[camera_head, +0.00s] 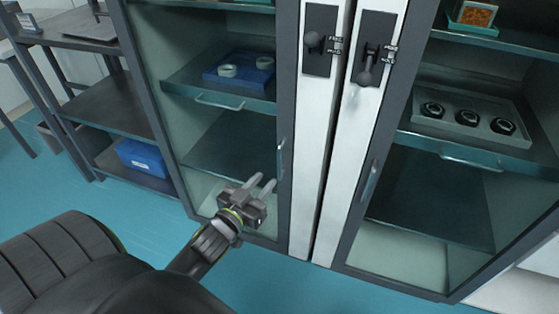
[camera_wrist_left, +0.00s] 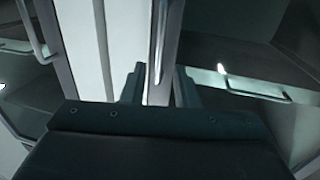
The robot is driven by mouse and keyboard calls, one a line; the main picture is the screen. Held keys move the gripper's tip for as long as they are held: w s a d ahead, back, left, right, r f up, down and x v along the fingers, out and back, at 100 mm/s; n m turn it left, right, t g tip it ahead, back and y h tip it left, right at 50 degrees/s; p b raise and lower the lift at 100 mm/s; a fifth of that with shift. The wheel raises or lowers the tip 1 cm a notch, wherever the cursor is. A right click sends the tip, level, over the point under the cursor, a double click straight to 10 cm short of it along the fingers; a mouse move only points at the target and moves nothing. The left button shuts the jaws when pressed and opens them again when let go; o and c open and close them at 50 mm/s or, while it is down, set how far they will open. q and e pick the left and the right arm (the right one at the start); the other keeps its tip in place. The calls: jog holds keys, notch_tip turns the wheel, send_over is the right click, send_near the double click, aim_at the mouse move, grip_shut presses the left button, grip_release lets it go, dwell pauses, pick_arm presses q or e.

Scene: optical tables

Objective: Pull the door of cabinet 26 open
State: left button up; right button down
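Two glass-fronted cabinets with dark frames stand side by side; I can read no number 26 on either. The left cabinet door (camera_head: 215,140) looks closed, with a vertical metal handle (camera_head: 281,157) at its right edge. The right cabinet door (camera_head: 440,200) has a similar handle (camera_head: 370,181). My left gripper (camera_head: 262,184) is open, its fingers pointing up toward the left door's handle. In the left wrist view a vertical handle bar (camera_wrist_left: 158,45) appears between the two spread fingers (camera_wrist_left: 158,88); I cannot tell whether they touch it. My right gripper is not in view.
White panels (camera_head: 318,120) with dark lever fittings (camera_head: 370,55) stand between the doors. Behind the glass are a blue tray (camera_head: 238,80) and a tray of round parts (camera_head: 455,128). A dark shelf rack (camera_head: 110,110) stands left. The blue floor (camera_head: 130,215) in front is clear.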

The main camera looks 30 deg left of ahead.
aim_at(279, 177)
pick_arm(q)
jog(key=w, duration=0.8)
jog(key=shift+w+a, duration=0.15)
jog(key=shift+c, duration=0.4)
grip_shut()
